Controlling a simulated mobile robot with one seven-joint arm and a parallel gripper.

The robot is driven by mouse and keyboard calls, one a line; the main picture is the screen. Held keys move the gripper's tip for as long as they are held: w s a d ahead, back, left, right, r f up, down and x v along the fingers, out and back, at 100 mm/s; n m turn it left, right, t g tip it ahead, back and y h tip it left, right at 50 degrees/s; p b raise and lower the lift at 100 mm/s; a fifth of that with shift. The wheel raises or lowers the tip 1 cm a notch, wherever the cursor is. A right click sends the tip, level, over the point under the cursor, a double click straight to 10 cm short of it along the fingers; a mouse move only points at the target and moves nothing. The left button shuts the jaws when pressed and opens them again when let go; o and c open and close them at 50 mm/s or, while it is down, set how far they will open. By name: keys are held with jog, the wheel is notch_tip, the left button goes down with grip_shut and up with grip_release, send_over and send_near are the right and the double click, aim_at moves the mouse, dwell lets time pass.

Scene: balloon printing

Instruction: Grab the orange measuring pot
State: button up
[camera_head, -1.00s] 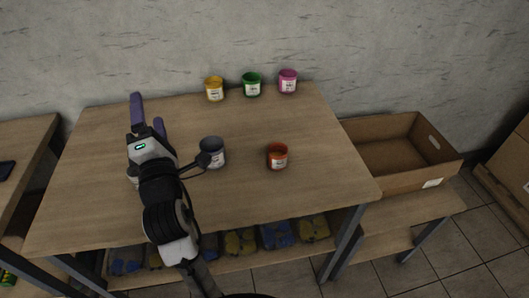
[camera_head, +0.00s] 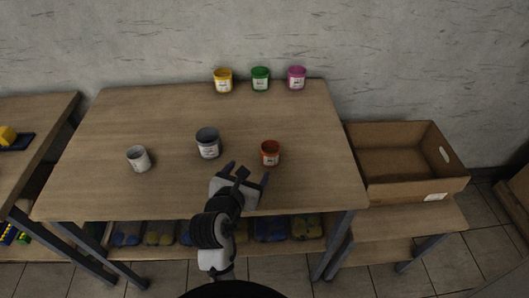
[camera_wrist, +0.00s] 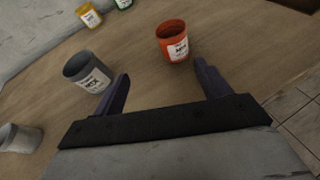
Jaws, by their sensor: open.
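The orange measuring pot (camera_head: 270,153) stands upright on the right part of the wooden table (camera_head: 110,120). It has a white label and an open top. My gripper (camera_head: 250,173) is open and empty, near the table's front edge, just in front and to the left of the orange pot, not around it. In the wrist view the orange pot (camera_wrist: 173,42) stands ahead of the gap between the fingers (camera_wrist: 162,85), nearer the right finger.
A dark grey pot (camera_head: 208,144) stands close by, left of the fingers; in the wrist view it (camera_wrist: 87,72) sits near the left finger. A lighter grey pot (camera_head: 139,159) is farther left. Yellow (camera_head: 223,81), green (camera_head: 261,80) and magenta (camera_head: 297,79) pots line the back edge. A cardboard box (camera_head: 420,190) is at right.

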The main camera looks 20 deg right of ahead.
aim_at(267, 160)
jog(key=shift+s+d+f+g, duration=0.3)
jog(key=shift+s+d+f, duration=0.15)
jog(key=shift+s+d, duration=0.05)
jog(key=w+f+b, duration=0.1)
jog(key=b, duration=0.2)
jog(key=shift+d, duration=0.35)
jog(key=w+b, duration=0.1)
jog(key=b, duration=0.2)
jog(key=shift+d+f, duration=0.3)
jog(key=shift+d, duration=0.1)
jog(key=x, duration=0.1)
jog(key=b+x, duration=0.1)
jog(key=x, duration=0.3)
jog(key=shift+w+d+r, duration=0.2)
jog(key=shift+d, duration=0.1)
jog(key=x, duration=0.4)
jog(key=shift+d+f+p, duration=0.1)
jog(key=shift+d+p, duration=0.25)
jog(key=shift+d, duration=0.2)
jog(key=shift+w+d+f+n, duration=0.15)
jog(key=shift+w+f+n, duration=0.05)
jog(key=shift+w+n, duration=0.1)
jog(key=shift+s, duration=0.1)
jog(key=shift+c, duration=0.5)
jog(key=c, duration=1)
